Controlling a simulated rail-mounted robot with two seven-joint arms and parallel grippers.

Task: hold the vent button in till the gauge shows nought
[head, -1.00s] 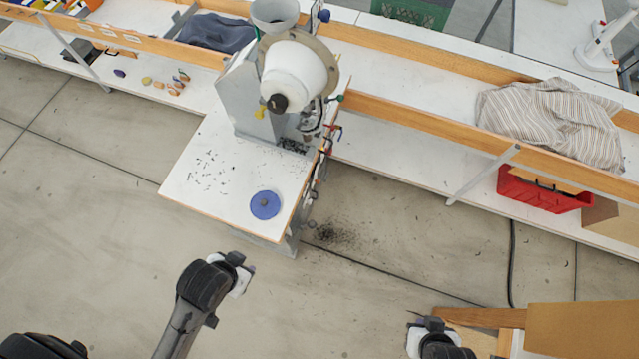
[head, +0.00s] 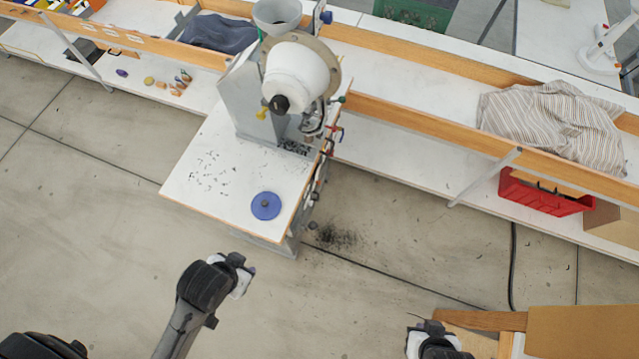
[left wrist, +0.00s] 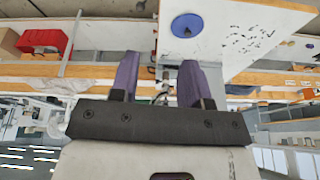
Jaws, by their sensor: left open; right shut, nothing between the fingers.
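The press (head: 255,100) stands on a white-topped table, with a white rounded housing (head: 295,72) and a dark round end on it. Small fittings with red and green parts (head: 332,130) run down its right side. I cannot pick out the vent button or a readable gauge face in either view. My left gripper (left wrist: 158,68) is open and empty in the left wrist view, its two purple fingers apart, with the press fittings beyond them. In the head view its arm ends short of the table. My right gripper (head: 416,322) is low at the right, shut and empty, away from the press.
A blue disc (head: 266,206) and scattered dark bits lie on the table top (head: 215,205). Shelving with wooden rails runs behind, with a striped cloth (head: 550,120) and a red crate (head: 540,192). A brown board (head: 580,330) stands at lower right. The floor between my arms is clear.

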